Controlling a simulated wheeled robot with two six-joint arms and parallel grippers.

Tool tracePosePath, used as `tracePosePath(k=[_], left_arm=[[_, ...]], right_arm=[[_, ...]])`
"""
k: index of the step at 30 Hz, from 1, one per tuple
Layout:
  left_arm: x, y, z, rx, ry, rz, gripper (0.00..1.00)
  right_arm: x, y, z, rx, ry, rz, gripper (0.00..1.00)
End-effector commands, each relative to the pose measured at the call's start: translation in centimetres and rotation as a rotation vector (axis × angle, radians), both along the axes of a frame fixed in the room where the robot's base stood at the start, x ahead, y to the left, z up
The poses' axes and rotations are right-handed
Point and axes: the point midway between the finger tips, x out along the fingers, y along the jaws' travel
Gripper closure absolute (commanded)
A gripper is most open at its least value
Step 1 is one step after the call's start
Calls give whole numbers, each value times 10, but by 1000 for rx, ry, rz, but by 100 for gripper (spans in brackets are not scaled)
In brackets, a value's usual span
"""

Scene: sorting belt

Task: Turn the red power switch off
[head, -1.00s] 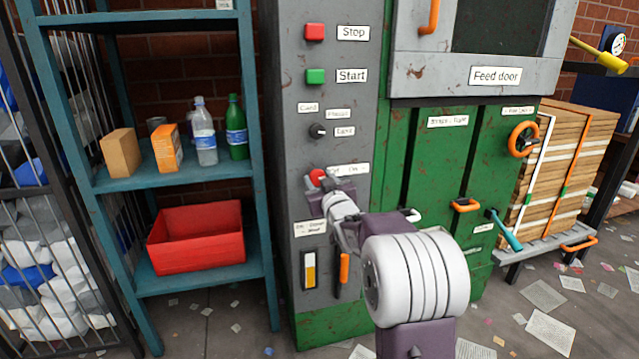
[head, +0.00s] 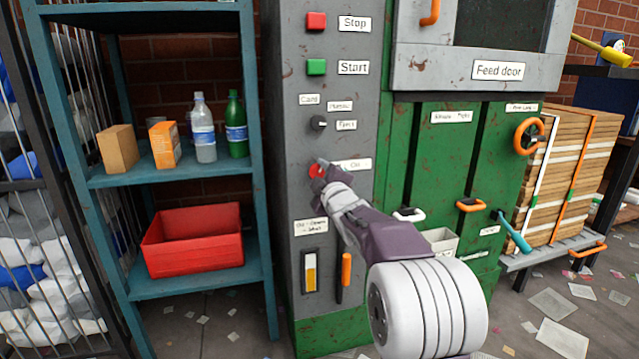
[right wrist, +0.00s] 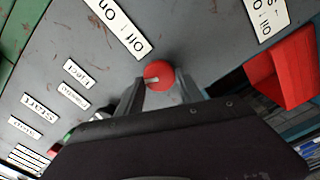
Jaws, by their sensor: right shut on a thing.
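The red power switch (head: 317,171) is a round red knob on the grey control panel, beside a white label (head: 354,165). In the right wrist view the knob (right wrist: 159,75) shows with a pale pointer mark on its face, and the label (right wrist: 121,24) reads "Off" and "On". My right gripper (head: 325,173) is at the knob, its fingers (right wrist: 160,84) on either side of it, shut on it. The fingers and wrist hide part of the knob in the head view. My left gripper is not in view.
Above are a green Start button (head: 317,67), a red Stop button (head: 316,21) and a black selector knob (head: 319,123). An orange-handled lever (head: 346,270) is below. A teal shelf (head: 180,174) with a red bin (head: 195,243) stands close on the left.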

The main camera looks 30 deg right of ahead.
Motion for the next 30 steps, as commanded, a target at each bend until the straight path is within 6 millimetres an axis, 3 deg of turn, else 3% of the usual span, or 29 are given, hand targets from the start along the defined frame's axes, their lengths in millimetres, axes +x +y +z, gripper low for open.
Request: tracePosePath(k=[3, 15, 30], left_arm=[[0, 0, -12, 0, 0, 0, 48], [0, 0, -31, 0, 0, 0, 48], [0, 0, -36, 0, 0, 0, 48]], right_arm=[[0, 0, -5, -98, 24, 0, 97], [0, 1, -4, -359, 87, 0, 97], [0, 1, -4, -456, 113, 0, 97]])
